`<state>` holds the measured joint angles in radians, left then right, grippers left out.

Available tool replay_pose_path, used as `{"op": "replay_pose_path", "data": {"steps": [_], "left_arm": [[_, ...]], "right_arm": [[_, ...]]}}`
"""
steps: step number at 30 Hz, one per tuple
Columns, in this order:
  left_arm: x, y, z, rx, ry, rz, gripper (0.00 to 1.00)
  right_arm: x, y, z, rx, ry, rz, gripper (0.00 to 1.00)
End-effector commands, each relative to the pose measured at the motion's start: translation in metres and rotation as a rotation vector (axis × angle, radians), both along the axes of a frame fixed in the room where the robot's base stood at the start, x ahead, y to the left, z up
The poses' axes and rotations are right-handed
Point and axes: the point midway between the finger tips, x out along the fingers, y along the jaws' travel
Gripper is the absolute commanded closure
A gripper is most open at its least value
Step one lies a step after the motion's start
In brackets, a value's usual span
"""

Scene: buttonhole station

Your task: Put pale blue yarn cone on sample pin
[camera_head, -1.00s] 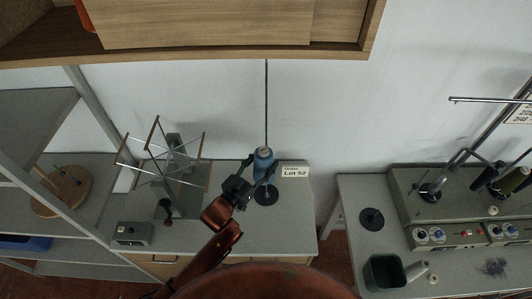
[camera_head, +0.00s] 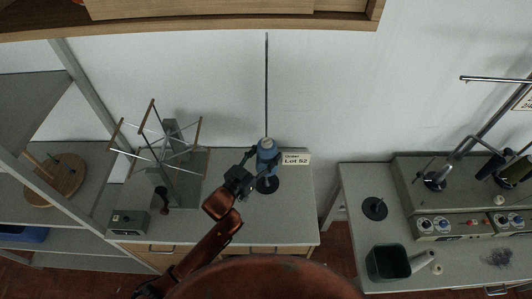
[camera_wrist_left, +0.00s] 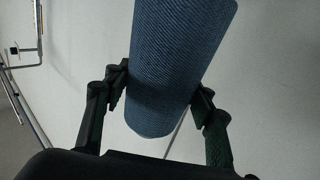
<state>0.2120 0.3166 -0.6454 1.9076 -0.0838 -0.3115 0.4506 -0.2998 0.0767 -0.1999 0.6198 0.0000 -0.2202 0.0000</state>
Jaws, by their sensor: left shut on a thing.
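The blue yarn cone (camera_head: 268,158) is held upright in my left gripper (camera_head: 266,163), whose fingers are shut on its sides. In the left wrist view the cone (camera_wrist_left: 178,62) is tilted between the two fingers (camera_wrist_left: 158,98), and a thin rod (camera_wrist_left: 177,136) shows by its lower end. In the head view a black round base (camera_head: 267,187) stands on the table just below the cone. A tall thin dark rod (camera_head: 267,85) shows above the cone in line with it. I cannot tell whether the cone is around a pin. My right gripper is not in view.
A card reading Lot 52 (camera_head: 295,159) stands right of the cone. A yarn swift (camera_head: 160,150) stands left on the grey table (camera_head: 285,225). Another black disc (camera_head: 374,208), a dark green bin (camera_head: 388,263) and a machine (camera_head: 450,215) are on the right table.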

Motion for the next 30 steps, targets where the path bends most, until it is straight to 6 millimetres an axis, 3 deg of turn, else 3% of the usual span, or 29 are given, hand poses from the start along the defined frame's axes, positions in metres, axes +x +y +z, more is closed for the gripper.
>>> {"op": "replay_pose_path", "data": {"steps": [17, 30], "left_arm": [[0.0, -0.001, -0.047, 0.0, -0.001, -0.002, 0.79], [0.0, -0.001, -0.078, -0.001, -0.002, -0.001, 0.79]], "right_arm": [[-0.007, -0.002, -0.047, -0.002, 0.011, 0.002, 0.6], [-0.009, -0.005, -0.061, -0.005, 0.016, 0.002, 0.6]]}}
